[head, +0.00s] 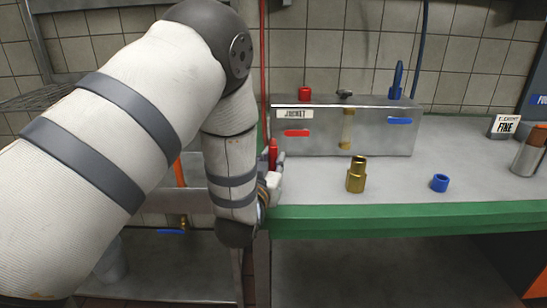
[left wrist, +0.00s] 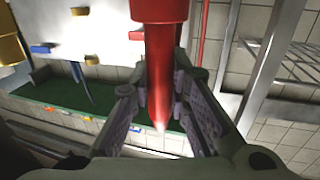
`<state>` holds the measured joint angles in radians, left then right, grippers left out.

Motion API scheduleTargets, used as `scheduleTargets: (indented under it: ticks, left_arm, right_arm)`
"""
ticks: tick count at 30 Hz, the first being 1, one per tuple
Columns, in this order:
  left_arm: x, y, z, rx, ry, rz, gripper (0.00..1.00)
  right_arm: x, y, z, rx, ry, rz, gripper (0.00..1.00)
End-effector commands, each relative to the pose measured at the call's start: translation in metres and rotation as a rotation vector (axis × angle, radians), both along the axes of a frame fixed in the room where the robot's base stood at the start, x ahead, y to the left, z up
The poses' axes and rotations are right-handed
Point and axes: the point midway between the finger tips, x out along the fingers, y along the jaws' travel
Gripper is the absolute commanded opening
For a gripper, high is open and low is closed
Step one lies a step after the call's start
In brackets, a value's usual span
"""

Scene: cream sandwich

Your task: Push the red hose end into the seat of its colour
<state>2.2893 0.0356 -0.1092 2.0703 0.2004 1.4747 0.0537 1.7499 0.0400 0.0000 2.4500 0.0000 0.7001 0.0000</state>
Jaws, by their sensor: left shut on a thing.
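My left gripper (head: 271,182) is at the left end of the counter, in front of the metal box's left side. It is shut on the red hose end (head: 273,152), which stands upright above the fingers. In the left wrist view the red hose end (left wrist: 160,70) lies between the two fingers (left wrist: 160,108), with its tapered tip in view. The red seat (head: 305,93) is a short ring on top of the metal box (head: 350,142), to the right of the hose end and apart from it. My right gripper is not in view.
A blue hose end (head: 397,78) stands in a blue seat on the box's right. A brass fitting (head: 357,174) and a loose blue ring (head: 440,183) stand on the grey counter (head: 400,180). The counter's front edge is green. A metal canister (head: 530,155) is far right.

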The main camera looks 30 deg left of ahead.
Motion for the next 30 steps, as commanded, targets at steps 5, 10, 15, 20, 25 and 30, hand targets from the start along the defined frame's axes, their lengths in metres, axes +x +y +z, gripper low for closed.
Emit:
scheduleTargets:
  ticks: [5, 10, 15, 20, 25, 30]
  left_arm:
    - [0.000, 0.000, -0.005, 0.000, 0.000, 0.000, 0.00]
    - [0.000, 0.000, -0.005, 0.000, -0.002, 0.000, 0.40]
    - [0.000, 0.000, -0.005, 0.000, -0.002, 0.000, 0.40]
    - [-0.004, -0.001, -0.006, -0.001, 0.001, 0.000, 0.40]
    - [-0.040, -0.012, -0.007, -0.001, 0.005, -0.001, 0.40]
    - [-0.084, -0.025, -0.006, 0.000, 0.004, -0.001, 0.40]
  right_arm:
    - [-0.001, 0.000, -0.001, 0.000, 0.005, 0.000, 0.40]
    - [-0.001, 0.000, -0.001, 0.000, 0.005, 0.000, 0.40]
    - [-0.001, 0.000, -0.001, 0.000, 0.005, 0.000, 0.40]
    - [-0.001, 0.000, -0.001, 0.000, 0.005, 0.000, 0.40]
    - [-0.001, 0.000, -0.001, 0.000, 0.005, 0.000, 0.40]
    - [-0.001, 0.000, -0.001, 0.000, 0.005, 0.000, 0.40]
